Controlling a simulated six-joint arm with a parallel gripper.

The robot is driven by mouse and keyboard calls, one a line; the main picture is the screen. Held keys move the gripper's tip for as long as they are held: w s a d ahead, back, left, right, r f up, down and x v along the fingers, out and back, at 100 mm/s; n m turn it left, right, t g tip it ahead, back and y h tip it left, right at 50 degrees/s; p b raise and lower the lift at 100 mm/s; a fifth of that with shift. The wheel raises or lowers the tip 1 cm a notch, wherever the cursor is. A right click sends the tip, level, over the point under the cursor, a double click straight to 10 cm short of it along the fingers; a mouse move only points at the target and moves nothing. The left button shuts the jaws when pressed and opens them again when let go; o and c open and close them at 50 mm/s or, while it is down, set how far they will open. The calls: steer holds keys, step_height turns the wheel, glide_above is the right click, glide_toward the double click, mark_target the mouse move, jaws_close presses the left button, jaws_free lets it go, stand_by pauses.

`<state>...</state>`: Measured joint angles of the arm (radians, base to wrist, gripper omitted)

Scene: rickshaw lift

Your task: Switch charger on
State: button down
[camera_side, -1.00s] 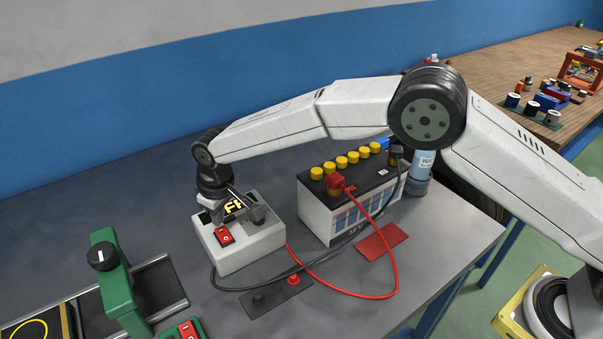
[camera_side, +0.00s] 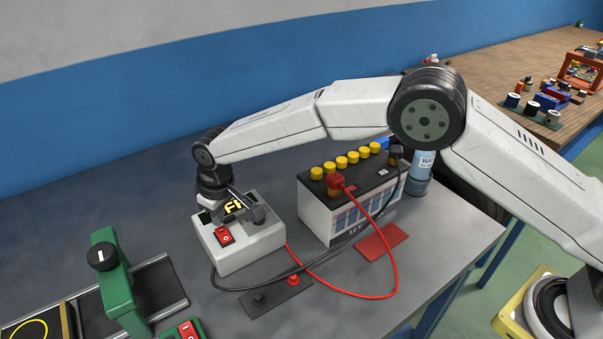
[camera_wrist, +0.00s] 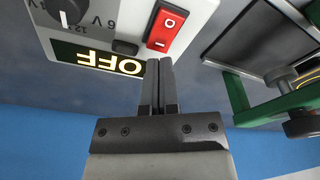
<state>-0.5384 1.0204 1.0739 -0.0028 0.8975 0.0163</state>
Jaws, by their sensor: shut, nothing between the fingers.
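The charger (camera_side: 243,247) is a pale box on the grey bench, with a red rocker switch (camera_side: 224,235) on its top. In the wrist view the rocker switch (camera_wrist: 166,28) lies just ahead of the fingertips, and the display (camera_wrist: 97,60) reads OFF in yellow, upside down. A dark knob (camera_wrist: 68,10) sits beside 6V and 12V markings. My gripper (camera_wrist: 159,62) is shut and empty, its tips at the switch's near end; I cannot tell whether they touch. In the side view my gripper (camera_side: 217,212) hangs over the charger and partly covers the display.
A battery (camera_side: 335,215) with yellow caps stands right of the charger, with a red clamp (camera_side: 337,182) and a black clamp (camera_side: 396,153) on it. Their cables loop over the bench. A green fixture (camera_side: 116,280) stands at left. A bottle (camera_side: 420,173) is behind the battery.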

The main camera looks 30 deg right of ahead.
mark_target(222, 230)
steer(key=shift+f, duration=1.2)
stand_by(1.0)
steer(key=shift+r, duration=3.55)
